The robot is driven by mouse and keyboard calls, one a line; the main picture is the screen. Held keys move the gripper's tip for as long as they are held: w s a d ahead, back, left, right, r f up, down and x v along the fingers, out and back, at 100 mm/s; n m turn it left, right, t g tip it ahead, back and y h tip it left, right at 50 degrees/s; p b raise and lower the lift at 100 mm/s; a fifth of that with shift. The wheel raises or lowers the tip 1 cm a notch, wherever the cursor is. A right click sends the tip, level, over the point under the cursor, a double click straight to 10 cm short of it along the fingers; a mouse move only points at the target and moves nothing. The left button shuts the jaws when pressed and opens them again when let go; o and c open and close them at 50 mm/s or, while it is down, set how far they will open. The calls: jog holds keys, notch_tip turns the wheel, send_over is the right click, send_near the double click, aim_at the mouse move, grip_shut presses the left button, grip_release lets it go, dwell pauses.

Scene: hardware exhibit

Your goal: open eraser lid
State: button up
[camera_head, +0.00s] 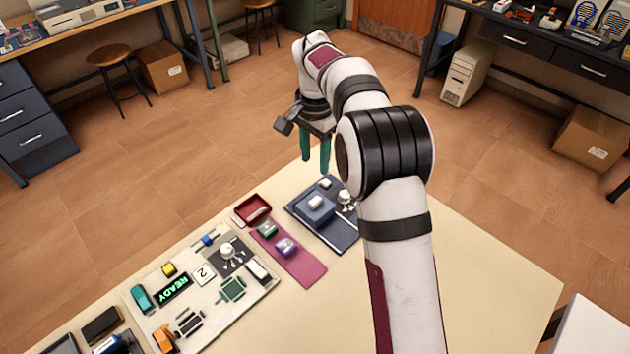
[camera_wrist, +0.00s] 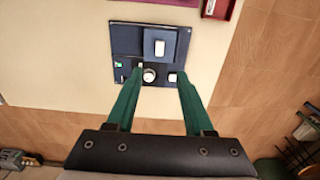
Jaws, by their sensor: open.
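A dark blue unit (camera_head: 336,234), apparently the eraser, lies on the cream table near its far edge. Its raised blue lid (camera_head: 314,209) carries a white handle (camera_head: 316,202) and looks closed. In the wrist view, the lid (camera_wrist: 148,40) and the upright white handle (camera_wrist: 160,47) lie beyond the fingertips. My gripper (camera_head: 315,168) hangs above and beyond the unit in the head view, fingers down, open and empty. In the wrist view, my gripper (camera_wrist: 160,72) spans a round white knob (camera_wrist: 149,75), apparently without touching it. My arm hides part of the unit's right side in the head view.
A maroon mat (camera_head: 306,270) with green and purple blocks lies left of the unit, near a red tray (camera_head: 240,211). A cream board (camera_head: 215,319) with several parts lies farther left. The table (camera_head: 490,290) is bare to the right of my arm.

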aim_at(315, 200)
notch_tip(315, 200, down, 13)
jog(key=shift+f, duration=0.2)
jog(key=shift+c, duration=0.3)
grip_shut()
dwell(1.0)
